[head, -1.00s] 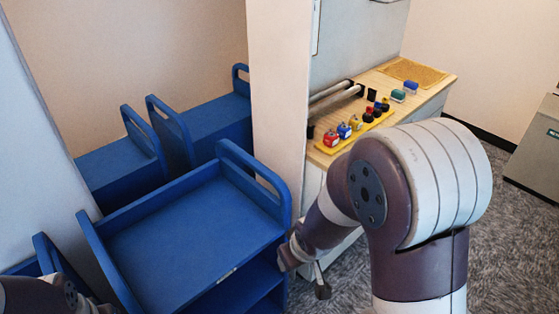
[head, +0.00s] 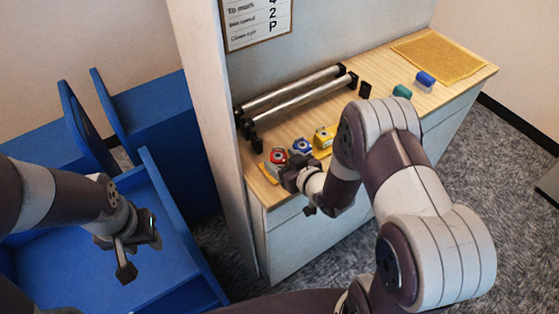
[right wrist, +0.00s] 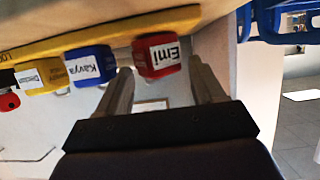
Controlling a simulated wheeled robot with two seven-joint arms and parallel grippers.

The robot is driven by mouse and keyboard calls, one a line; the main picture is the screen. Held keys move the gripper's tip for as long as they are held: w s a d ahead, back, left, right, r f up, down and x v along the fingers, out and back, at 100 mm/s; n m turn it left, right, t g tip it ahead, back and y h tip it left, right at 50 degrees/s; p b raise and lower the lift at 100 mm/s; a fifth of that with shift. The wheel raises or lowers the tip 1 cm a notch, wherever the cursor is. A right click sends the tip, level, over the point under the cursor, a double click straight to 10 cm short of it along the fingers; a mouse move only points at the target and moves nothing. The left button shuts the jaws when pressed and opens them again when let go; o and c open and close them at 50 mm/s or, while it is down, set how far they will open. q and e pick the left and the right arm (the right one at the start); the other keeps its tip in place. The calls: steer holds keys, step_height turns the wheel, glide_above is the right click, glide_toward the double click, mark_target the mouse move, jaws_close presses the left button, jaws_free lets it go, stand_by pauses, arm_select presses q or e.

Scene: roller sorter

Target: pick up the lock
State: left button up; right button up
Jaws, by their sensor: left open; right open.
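A red lock labelled "Emi" (right wrist: 160,56) lies ahead, between the fingertips of my open right gripper (right wrist: 160,70) in the right wrist view; I cannot tell whether they touch. To its left there are a blue lock labelled "Kavya" (right wrist: 90,66) and a yellow lock (right wrist: 47,78), along a yellow strip (right wrist: 110,33). In the head view the red lock (head: 276,156), blue lock (head: 300,147) and yellow lock (head: 323,139) line the bench's near edge. My right gripper (head: 298,180) is just in front of them. My left gripper (head: 138,254) is open and empty above the blue cart.
The wooden bench (head: 462,75) holds two metal rollers (head: 295,96), a green block (head: 402,91), a blue block (head: 425,79) and a yellow mat (head: 437,57). A wall panel (head: 205,110) stands between the bench and the blue cart (head: 165,196).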

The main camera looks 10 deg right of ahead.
mark_target(285, 161)
steer(key=x, duration=0.2)
steer(key=shift+w+f, duration=0.25)
steer(key=shift+w, duration=0.05)
steer(key=shift+w+d+f, duration=0.1)
steer(key=shift+w, duration=0.15)
steer(key=shift+s, duration=0.1)
steer(key=shift+s+r, duration=0.2)
steer(key=shift+s, duration=0.05)
steer(key=c, duration=0.8)
arm_select(q)
steer(key=shift+w+f, duration=0.1)
steer(key=shift+w, duration=0.3)
arm_select(e)
steer(key=shift+w, duration=0.1)
step_height(285, 161, up, 4)
steer(key=shift+r, duration=0.2)
arm_select(q)
steer(key=shift+r+p, duration=2.65)
arm_select(e)
steer(key=shift+s+d+r, duration=0.45)
steer(key=shift+s+r, duration=1.4)
steer(key=shift+s, duration=0.05)
steer(key=shift+s+d+r, duration=0.5)
steer(key=shift+s+r, duration=1.35)
steer(key=shift+s, duration=0.05)
steer(key=shift+s+d+r, duration=0.45)
steer(key=shift+s+r, duration=1.35)
steer(key=shift+s, duration=0.05)
